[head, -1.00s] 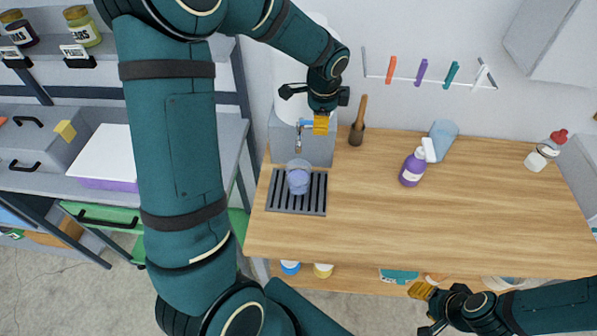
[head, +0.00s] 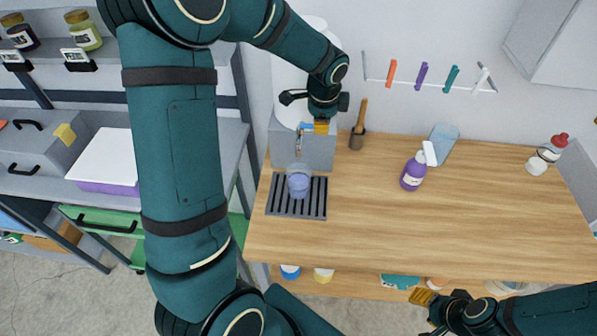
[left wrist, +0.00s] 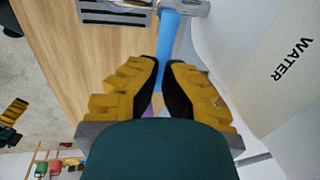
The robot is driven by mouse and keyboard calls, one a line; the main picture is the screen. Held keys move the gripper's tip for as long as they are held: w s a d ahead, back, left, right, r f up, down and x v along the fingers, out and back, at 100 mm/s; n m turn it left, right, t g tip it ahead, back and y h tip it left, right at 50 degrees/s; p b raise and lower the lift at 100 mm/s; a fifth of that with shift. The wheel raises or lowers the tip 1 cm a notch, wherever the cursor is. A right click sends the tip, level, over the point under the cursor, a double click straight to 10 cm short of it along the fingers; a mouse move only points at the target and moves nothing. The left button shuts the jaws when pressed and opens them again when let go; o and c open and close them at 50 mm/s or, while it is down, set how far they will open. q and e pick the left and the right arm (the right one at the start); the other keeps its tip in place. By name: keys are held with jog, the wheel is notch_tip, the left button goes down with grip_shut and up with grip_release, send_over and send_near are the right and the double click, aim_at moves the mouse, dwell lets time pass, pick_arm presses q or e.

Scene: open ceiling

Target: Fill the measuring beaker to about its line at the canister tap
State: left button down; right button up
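The clear measuring beaker (head: 299,171) stands upright on the dark slatted drip tray (head: 296,212), below the tap (head: 299,143). Bluish liquid shows in its lower part; its line is too small to make out. The white canister (head: 287,84) is behind my left arm, and its WATER label shows in the left wrist view (left wrist: 290,58). My left gripper (head: 320,127) is at the tap's blue handle (left wrist: 167,38), its yellow fingers close together with the handle between their tips. My right gripper (head: 422,297) is at the table's front edge, away from the beaker; its finger gap is unclear.
A red-capped bottle (head: 550,150) is at the far right. The wooden tabletop (head: 480,220) is mostly clear.

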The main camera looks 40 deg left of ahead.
pick_arm(q)
jog(key=shift+s+f, duration=0.15)
jog(key=shift+f, duration=0.05)
jog(key=shift+s+d+m+p, duration=0.2)
jog(key=shift+m+p, duration=0.1)
jog(key=shift+m, duration=0.3)
jog(key=shift+f, duration=0.1)
jog(key=shift+w+a+n+b, duration=0.1)
jog(key=shift+w+n+b, duration=0.1)
jog(key=shift+n+b, duration=0.2)
jog(key=shift+n, duration=0.4)
jog(key=shift+w+a, duration=0.1)
jog(key=shift+w, duration=0.05)
